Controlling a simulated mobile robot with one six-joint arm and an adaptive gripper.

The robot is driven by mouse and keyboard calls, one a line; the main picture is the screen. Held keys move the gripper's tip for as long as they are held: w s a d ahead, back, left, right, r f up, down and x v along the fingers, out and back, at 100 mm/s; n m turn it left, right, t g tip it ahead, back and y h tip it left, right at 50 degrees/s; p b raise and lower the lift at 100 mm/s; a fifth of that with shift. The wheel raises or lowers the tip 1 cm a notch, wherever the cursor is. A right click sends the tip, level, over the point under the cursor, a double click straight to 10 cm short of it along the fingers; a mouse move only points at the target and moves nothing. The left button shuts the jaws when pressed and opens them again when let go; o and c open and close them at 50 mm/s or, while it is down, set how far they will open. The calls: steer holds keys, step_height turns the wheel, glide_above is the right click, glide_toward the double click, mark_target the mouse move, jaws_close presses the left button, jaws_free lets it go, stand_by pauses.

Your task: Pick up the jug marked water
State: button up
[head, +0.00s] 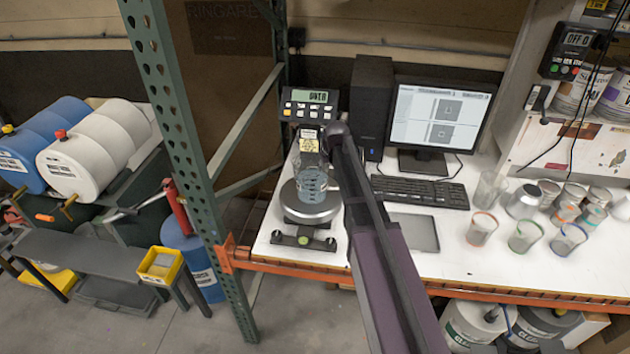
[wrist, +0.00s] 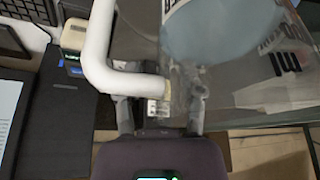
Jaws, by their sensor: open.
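A clear jug (head: 312,184) with pale blue liquid stands upright on the round pan of a scale (head: 309,210) in the head view. In the wrist view the jug (wrist: 225,40) fills the upper right, with large upside-down lettering on its side. My gripper (wrist: 161,104) is open, its two fingers close to the jug's near side. A white bent tube (wrist: 97,50) ends just in front of the fingers; I cannot tell whether it is the jug's handle. In the head view my arm hides the fingers.
A scale display (head: 309,96) and a computer tower (head: 371,105) stand behind the jug. A monitor (head: 441,113) and keyboard (head: 420,191) are to the right. Several cups and cans, including an orange-rimmed cup (head: 481,228), stand farther right. A green rack post (head: 178,130) rises on the left.

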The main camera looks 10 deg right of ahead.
jaws_close()
steer(key=shift+r+p, duration=0.45)
stand_by(0.4)
steer(key=shift+r+p, duration=1.35)
steer(key=shift+p, duration=0.05)
steer(key=s+d, duration=0.3)
steer(key=s, duration=0.4)
steer(key=s+d+r+p, duration=0.1)
steer(key=s+d, duration=0.2)
steer(key=s, duration=0.4)
steer(key=shift+s+r, duration=0.2)
steer(key=shift+s, duration=0.2)
stand_by(0.3)
